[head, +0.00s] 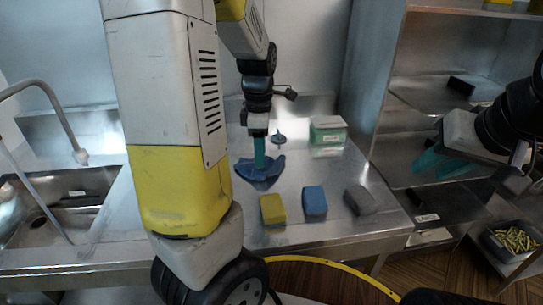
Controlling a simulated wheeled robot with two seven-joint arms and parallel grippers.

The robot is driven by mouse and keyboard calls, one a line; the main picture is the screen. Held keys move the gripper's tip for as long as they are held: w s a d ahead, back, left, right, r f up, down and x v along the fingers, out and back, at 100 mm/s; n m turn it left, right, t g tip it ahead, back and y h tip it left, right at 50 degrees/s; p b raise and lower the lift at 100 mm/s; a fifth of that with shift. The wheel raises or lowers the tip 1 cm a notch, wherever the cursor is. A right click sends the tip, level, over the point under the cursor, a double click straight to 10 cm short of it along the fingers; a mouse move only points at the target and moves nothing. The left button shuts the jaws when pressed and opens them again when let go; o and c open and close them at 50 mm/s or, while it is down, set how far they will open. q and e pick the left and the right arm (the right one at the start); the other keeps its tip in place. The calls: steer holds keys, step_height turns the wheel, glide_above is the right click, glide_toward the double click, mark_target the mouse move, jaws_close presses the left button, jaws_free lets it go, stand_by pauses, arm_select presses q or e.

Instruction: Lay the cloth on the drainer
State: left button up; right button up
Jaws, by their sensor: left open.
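A crumpled blue cloth (262,181) lies on the steel worktop, right of the sink. My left gripper (261,158) points down at the cloth with its teal fingers open. Its fingertips are at the cloth's upper part, and I cannot tell whether they touch it. My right gripper (440,163) is open and empty, in front of the steel shelves at the right. No separate drainer can be made out. The steel surface beside the sink (112,215) is bare, and my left arm hides part of it.
Yellow (272,209), blue (315,201) and grey (359,200) blocks stand along the worktop's front. A tap (78,152) arches over the sink (50,205). A bin (512,241) sits low right.

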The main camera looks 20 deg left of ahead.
arm_select(q)
steer(key=shift+s+r, duration=0.1)
steer(key=shift+r, duration=0.1)
steer(key=shift+f, duration=0.1)
steer(key=c, duration=0.6)
steer(key=w+a+f, duration=0.1)
steer(key=w, duration=0.1)
steer(key=w+a+f+b, duration=0.1)
steer(key=w+a+f, duration=0.1)
jaws_close()
step_height(320, 180, down, 2)
steer(key=shift+w+a+f, duration=0.1)
steer(key=shift+w, duration=0.05)
steer(key=shift+f, duration=0.45)
steer(key=shift+f+p, duration=0.5)
steer(key=shift+f, duration=1.65)
